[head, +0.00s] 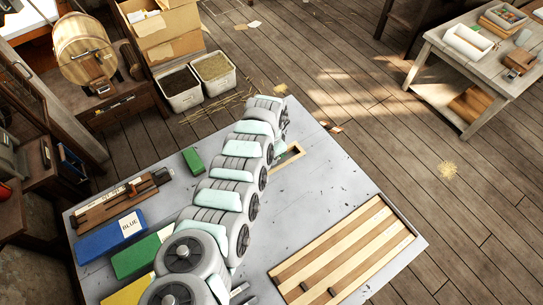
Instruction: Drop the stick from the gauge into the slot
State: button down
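A long wooden fixture (122,204) with a pale marked strip and dark parts lies at the left of the grey table; it may be the gauge. I cannot make out a separate stick on it. A wooden frame with an opening (290,155) shows partly behind my arm, right of it; whether it is the slot is unclear. A slatted wooden board (345,250) with dark grooves lies at the right, with two small dark pegs near its front. My arm crosses the table from the bottom to the far edge. My gripper is hidden behind the arm's far links.
A blue box marked BLUE (110,236), a green box (136,258) and a yellow box (128,293) stand at the left. A small green block (193,160) lies left of my arm. The grey tabletop (335,180) is clear at the right, behind the slatted board.

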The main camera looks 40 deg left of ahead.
jog(key=shift+f+b, duration=0.35)
jog(key=shift+f, duration=0.35)
dwell(0.7)
dwell(0.9)
jog(key=c, duration=1.3)
grip_release()
jog(key=shift+o, duration=0.5)
jog(key=o, duration=0.3)
jog(key=shift+r, duration=0.1)
notch_tip(320, 180, up, 7)
jog(key=p, duration=0.8)
